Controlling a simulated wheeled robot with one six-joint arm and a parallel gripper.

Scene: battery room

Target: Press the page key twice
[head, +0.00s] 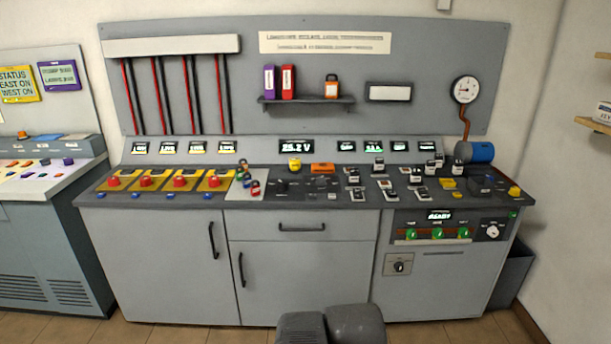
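The page key cannot be singled out, as the labels are too small to read. A lit display (296,146) reading about 25.2 V sits in the middle of the console's sloped back strip. Below it on the console top are dark controls (281,186), a yellow knob (294,164) and an orange block (322,168). Several small white-and-black keys or switches (354,178) stand to the right of these. My gripper is not in view; two dark grey rounded shapes at the bottom middle look like parts of my own arm.
The grey console (300,262) spans the view, with red knobs on yellow plates (180,182) at its left. A shelf (305,101) holds binders and a lantern-like item. Another console (40,230) is at far left. Floor shows in front.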

